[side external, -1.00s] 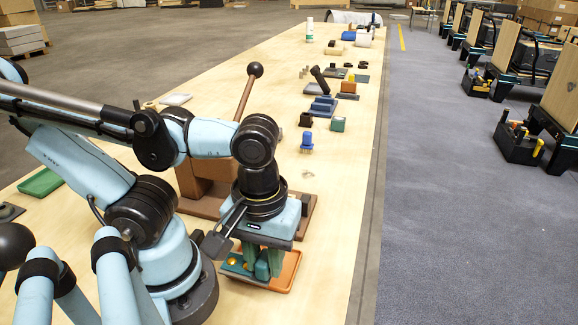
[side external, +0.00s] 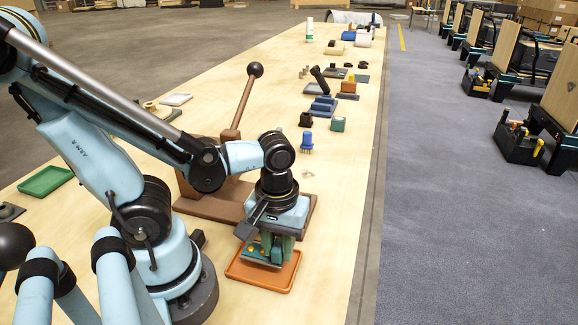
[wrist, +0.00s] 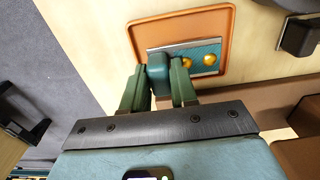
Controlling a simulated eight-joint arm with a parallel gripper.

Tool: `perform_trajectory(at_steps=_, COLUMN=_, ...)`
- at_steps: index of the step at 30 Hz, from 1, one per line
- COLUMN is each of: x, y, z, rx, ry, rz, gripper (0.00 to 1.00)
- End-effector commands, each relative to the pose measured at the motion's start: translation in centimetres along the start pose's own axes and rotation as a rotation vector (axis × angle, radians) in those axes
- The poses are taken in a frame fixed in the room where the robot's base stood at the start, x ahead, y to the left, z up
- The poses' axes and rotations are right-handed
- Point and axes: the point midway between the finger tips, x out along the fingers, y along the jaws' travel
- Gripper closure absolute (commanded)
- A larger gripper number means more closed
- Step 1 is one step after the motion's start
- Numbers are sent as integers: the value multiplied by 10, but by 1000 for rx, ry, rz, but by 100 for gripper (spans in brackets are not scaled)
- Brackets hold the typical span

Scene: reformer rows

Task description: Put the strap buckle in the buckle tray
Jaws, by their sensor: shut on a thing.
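The strap buckle, a blue-grey plate with gold studs and a teal block on it, is in my gripper (side external: 273,252). The buckle (side external: 256,254) shows low in the side view and at upper centre in the wrist view (wrist: 200,48). The green fingers of my gripper (wrist: 159,68) are shut on its teal block from both sides. The orange tray (side external: 262,284) lies on the table beneath the buckle and shows behind it in the wrist view (wrist: 185,15). The buckle appears slightly above the tray floor; the fingers hide part of it.
A brown lever stand (side external: 210,205) with a ball-topped lever (side external: 243,100) stands close behind my gripper. A blue pronged piece (side external: 306,145) and a green-topped block (side external: 338,125) are farther along the table. A green tray (side external: 45,182) lies at left. Bare table lies right of the orange tray.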

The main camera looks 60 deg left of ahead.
Motion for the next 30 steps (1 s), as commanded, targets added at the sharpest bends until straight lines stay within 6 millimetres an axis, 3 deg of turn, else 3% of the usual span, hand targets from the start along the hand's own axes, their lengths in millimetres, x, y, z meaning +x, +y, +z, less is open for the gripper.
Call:
perform_trajectory(at_steps=9, x=23, y=0, z=0, rx=0, ry=0, rz=0, gripper=100)
perform_trajectory(at_steps=25, x=30, y=0, z=0, rx=0, ry=0, rz=0, gripper=100)
perform_trajectory(at_steps=26, x=30, y=0, z=0, rx=0, ry=0, rz=0, gripper=68)
perform_trajectory(at_steps=30, x=30, y=0, z=0, rx=0, ry=0, rz=0, gripper=47)
